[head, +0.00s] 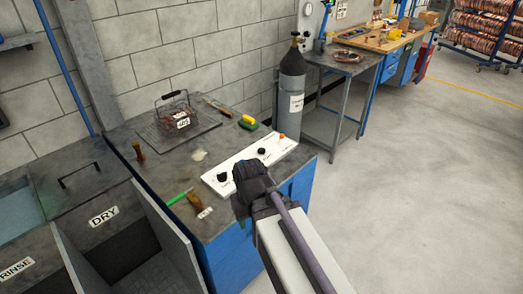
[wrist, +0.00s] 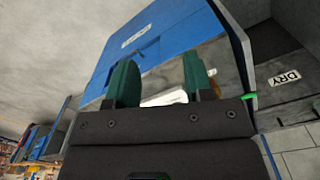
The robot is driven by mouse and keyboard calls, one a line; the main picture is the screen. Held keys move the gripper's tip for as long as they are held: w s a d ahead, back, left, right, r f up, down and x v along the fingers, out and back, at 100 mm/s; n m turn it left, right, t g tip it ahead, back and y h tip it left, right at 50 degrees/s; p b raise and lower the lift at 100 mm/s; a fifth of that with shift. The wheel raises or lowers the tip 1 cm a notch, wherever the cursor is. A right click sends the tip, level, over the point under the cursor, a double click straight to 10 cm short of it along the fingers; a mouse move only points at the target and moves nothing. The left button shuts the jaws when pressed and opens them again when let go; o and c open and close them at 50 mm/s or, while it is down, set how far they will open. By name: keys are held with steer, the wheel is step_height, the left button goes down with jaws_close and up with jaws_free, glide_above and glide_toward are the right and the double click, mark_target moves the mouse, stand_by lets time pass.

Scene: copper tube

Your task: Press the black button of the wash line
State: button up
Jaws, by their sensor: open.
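The white control panel (head: 238,166) lies on the dark worktop near its front edge. Dark round controls sit on it, one at the left (head: 221,178) and one near the middle (head: 262,151); I cannot tell which is the black button. An orange control (head: 281,137) is at its right end. My gripper (head: 246,170) appears over the front edge of the panel and hides part of it. In the wrist view my gripper (wrist: 161,78) has its two green fingers apart with nothing held. A bit of the white panel (wrist: 175,97) shows between and beyond them; no button is clear there.
A wire basket (head: 175,108) stands on a tray behind the panel. A green pen (head: 179,198), a wooden-handled tool (head: 196,200) and a sponge (head: 248,122) lie near it. A gas cylinder (head: 291,90) stands right of the bench. The DRY basin (head: 125,235) is at left.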

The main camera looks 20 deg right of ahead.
jaws_close()
stand_by(1.3)
